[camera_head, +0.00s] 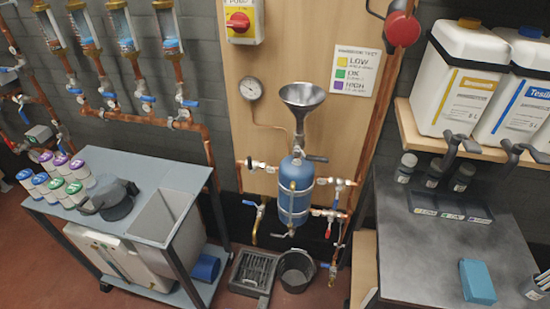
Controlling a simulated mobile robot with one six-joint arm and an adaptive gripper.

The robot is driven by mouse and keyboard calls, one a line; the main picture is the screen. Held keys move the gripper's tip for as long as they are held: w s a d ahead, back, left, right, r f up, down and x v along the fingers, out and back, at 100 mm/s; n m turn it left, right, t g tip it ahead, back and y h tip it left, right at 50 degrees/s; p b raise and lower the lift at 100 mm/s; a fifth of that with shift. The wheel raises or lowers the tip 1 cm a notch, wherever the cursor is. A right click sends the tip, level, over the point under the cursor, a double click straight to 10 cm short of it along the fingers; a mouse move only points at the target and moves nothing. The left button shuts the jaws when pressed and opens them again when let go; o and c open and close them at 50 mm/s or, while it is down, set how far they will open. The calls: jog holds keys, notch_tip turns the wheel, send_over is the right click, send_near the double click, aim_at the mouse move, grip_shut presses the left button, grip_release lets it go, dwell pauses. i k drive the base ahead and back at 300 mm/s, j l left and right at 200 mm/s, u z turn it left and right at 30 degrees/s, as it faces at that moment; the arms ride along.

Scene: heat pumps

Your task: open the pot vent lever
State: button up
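A blue upright pot (295,190) is strapped to the wooden panel, with a metal funnel (303,95) above it. A dark lever (316,158) sticks out to the right at the top of the pot, below the funnel. Small valves sit on the pipes on both sides, including a left upper valve (256,165) and a right upper valve (338,183). More coloured handles show lower down, such as a red one (343,215). I cannot tell from this view which lever is the vent lever or how it is turned. My gripper is not in view.
A round gauge (251,88) hangs left of the funnel. A cart (160,168) with several small jars stands at left. A dark bench (405,255) and a shelf (409,125) with white canisters are at right. A black bucket (297,270) stands on the floor below the pot.

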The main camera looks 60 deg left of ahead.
aim_at(252, 171)
jog(key=u, duration=2.45)
jog(key=i+j+z, duration=0.1)
jog(key=j, duration=0.15)
jog(key=i+j+z, duration=0.15)
jog(key=k+j, duration=0.05)
jog(key=j, duration=0.05)
